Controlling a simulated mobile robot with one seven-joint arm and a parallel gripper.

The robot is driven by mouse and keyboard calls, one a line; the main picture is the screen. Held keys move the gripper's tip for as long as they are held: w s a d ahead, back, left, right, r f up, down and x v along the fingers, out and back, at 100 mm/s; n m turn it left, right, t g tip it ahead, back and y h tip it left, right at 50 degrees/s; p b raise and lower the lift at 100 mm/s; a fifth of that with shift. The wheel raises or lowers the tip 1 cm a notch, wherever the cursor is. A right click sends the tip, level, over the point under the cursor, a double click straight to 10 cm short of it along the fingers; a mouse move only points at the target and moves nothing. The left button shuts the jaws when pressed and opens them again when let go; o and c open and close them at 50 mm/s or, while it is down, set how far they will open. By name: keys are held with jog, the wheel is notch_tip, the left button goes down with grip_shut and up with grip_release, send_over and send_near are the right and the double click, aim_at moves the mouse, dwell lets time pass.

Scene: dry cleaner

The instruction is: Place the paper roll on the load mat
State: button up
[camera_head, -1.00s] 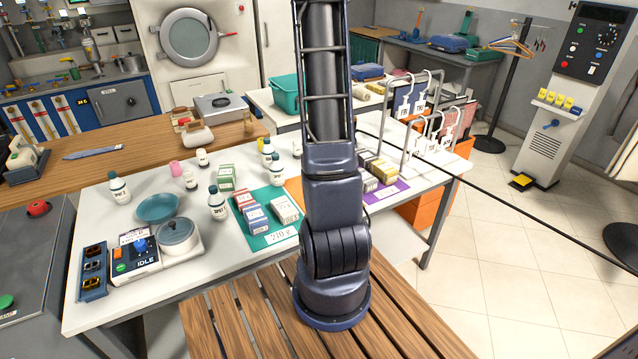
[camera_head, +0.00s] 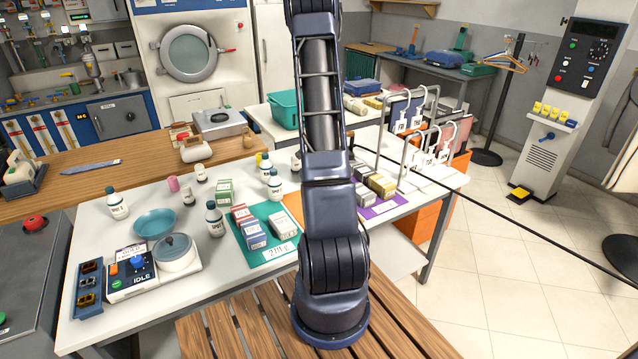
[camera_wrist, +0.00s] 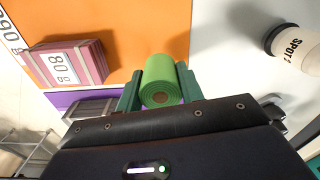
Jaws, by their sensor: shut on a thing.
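My gripper (camera_wrist: 158,88) is shut on a green paper roll (camera_wrist: 160,72) with a brown core, seen in the wrist view between its two green fingers. The roll is over the border of an orange mat (camera_wrist: 150,25) and the white table; its height above them is hard to judge. In the head view my arm hides the gripper and roll. The orange mat (camera_head: 293,205), a teal mat (camera_head: 256,257) labelled 210 g and a purple mat (camera_head: 390,208) lie on the table. I cannot tell which is the load mat.
A reddish 80 g box pack (camera_wrist: 68,63) sits on the orange mat, left of the roll. A SPOT bottle (camera_wrist: 292,45) is at right. Boxes (camera_head: 248,231) stand on the teal mat. A metal rack with tags (camera_head: 425,150) rises at the table's right.

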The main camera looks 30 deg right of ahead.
jog(key=shift+f, duration=1.65)
jog(key=shift+f, duration=0.15)
jog(key=o, duration=1)
